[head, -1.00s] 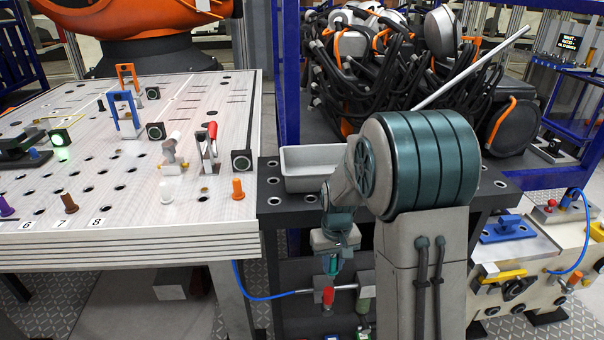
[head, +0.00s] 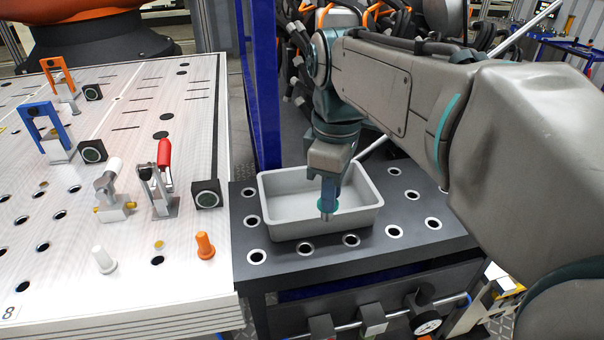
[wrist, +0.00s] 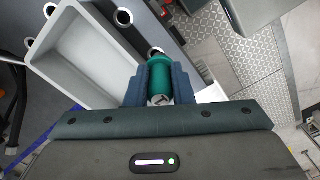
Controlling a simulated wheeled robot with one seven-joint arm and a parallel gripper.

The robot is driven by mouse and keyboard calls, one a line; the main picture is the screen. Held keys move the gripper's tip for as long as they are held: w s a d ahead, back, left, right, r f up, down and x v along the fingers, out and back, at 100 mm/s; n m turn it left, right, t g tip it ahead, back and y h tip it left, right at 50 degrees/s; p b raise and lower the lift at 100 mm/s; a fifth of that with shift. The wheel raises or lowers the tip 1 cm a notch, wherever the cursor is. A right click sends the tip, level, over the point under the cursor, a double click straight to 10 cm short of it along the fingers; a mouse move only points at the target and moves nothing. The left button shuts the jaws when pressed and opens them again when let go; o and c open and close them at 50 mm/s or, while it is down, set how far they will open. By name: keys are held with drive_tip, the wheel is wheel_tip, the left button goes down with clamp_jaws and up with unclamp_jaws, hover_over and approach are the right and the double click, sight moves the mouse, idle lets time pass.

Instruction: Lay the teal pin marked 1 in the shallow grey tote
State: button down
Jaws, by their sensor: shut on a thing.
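My gripper (head: 328,199) is shut on the teal pin (head: 328,207), which points down over the shallow grey tote (head: 280,227). In the wrist view the teal pin (wrist: 160,77) sits between the two jaws of my gripper (wrist: 160,82), and the tote (wrist: 70,70) lies beyond it to the left. In the head view the pin's lower end shows in front of the tote's inside, near its front wall. I cannot tell exactly how high it is above the tote floor. The visible inside of the tote looks empty.
The tote stands on a dark shelf (head: 370,255) with several ringed holes. To the left is a perforated work table (head: 60,260) with clamps, a white pin (head: 104,260) and an orange pin (head: 205,246) near its edge. A blue post (head: 262,90) rises behind the tote.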

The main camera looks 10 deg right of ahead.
drive_tip(key=shift+w+d+f+p, duration=0.3)
drive_tip(key=shift+w+f+p, duration=0.05)
drive_tip(key=shift+w+f, duration=1.45)
drive_tip(key=shift+w+d+f+p, duration=0.3)
drive_tip(key=shift+w+f+p, duration=0.05)
drive_tip(key=shift+w+f, duration=1.4)
drive_tip(key=shift+w+d+f+p, duration=0.3)
drive_tip(key=shift+w+f+p, duration=0.05)
drive_tip(key=shift+w+f, duration=1.45)
drive_tip(key=shift+f, duration=0.1)
drive_tip(key=c, duration=1.3)
unclamp_jaws()
drive_tip(key=shift+o, duration=0.2)
